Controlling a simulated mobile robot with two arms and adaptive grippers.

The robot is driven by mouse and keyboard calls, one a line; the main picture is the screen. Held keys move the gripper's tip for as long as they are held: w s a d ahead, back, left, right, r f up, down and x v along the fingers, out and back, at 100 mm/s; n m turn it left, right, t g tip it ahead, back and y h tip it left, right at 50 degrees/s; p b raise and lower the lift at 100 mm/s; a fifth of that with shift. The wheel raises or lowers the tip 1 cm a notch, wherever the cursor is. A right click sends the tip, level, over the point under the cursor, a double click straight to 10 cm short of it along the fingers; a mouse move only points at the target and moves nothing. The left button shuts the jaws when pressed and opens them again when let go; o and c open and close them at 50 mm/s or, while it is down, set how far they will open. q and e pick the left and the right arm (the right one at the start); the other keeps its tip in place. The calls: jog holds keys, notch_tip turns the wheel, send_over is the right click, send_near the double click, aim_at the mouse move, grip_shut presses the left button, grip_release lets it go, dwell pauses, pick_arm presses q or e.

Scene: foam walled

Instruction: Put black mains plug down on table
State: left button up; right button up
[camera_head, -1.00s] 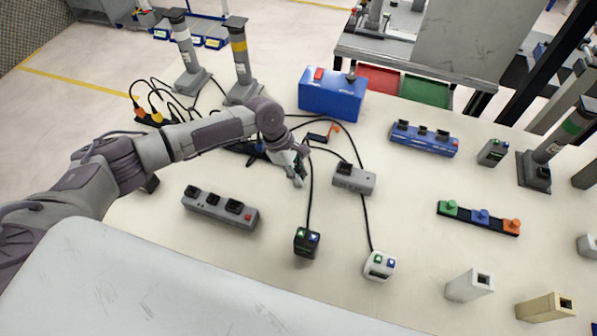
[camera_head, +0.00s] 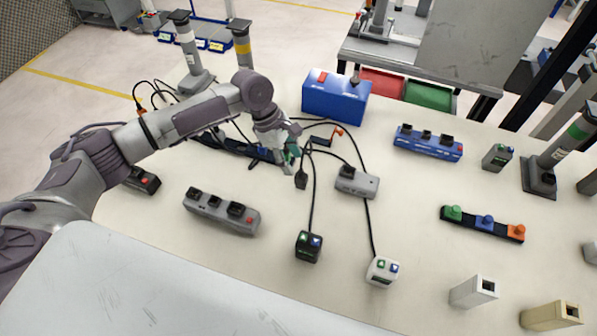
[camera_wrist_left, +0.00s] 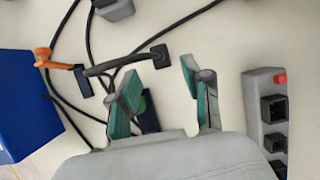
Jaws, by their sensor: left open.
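The black mains plug (camera_head: 301,180) lies on the pale table (camera_head: 335,226) just left of the small grey socket block (camera_head: 357,182). It also shows in the left wrist view (camera_wrist_left: 159,56), with its black cable running off to the left. My left gripper (camera_head: 292,160) is above and behind the plug in the head view. In the wrist view its teal fingers (camera_wrist_left: 161,84) are apart with nothing gripped, and the plug lies just beyond the fingertips. My right gripper is not in view.
A grey power strip (camera_head: 221,211) lies front left, a blue box (camera_head: 335,97) at the back and a blue strip (camera_head: 428,143) to the right. Black and white switch boxes on cables (camera_head: 309,247) (camera_head: 382,271) stand in front. Table is clear between the grey strip and the plug.

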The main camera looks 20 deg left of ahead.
pick_arm(q)
jog(key=v, duration=0.5)
jog(key=shift+d, duration=0.1)
dwell(0.3)
jog(key=shift+f, duration=0.1)
